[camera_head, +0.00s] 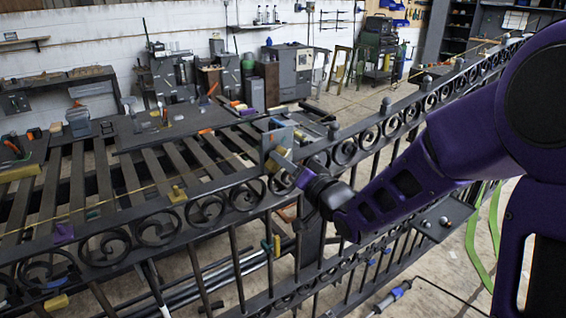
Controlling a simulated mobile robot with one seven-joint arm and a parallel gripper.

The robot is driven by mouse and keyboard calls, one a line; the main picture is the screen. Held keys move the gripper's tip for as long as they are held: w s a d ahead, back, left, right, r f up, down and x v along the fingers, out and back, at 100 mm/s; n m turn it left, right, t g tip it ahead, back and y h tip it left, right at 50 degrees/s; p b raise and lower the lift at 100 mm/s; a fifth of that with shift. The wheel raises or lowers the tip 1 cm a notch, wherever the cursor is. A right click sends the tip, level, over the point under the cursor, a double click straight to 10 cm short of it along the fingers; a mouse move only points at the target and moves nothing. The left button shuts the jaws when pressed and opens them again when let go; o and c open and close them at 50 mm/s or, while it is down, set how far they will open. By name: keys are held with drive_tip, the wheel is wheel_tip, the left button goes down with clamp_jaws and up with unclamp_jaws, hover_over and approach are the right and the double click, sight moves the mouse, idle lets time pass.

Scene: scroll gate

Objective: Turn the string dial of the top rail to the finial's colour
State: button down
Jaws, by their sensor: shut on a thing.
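The dark scroll gate lies across the view, its top rail (225,178) carrying rings and scrolls. A thin tan string (120,198) runs above the rail to the place where my gripper is. My gripper (288,163) reaches in from the right and is shut on a small part at the rail, seemingly the string dial; the jaws and wrist hide most of it. Yellow (271,165) shows beside the jaws, and a grey plate (278,139) stands just behind. A round grey knob (385,104), perhaps a finial, stands farther right on the rail. The dial's setting is not readable.
Yellow (177,193) and purple (62,232) clips sit near the rail. A green strap (473,240) hangs at right. Open floor shows beyond the bench.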

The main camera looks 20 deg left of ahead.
drive_tip(key=shift+f, duration=0.1)
drive_tip(key=n+b, duration=0.8)
drive_tip(key=b, duration=0.1)
drive_tip(key=shift+s+a+n, duration=0.1)
drive_tip(key=shift+s+n, duration=0.05)
drive_tip(key=shift+n, duration=0.15)
idle(0.4)
drive_tip(key=c, duration=0.7)
unclamp_jaws()
drive_tip(key=shift+s, duration=0.1)
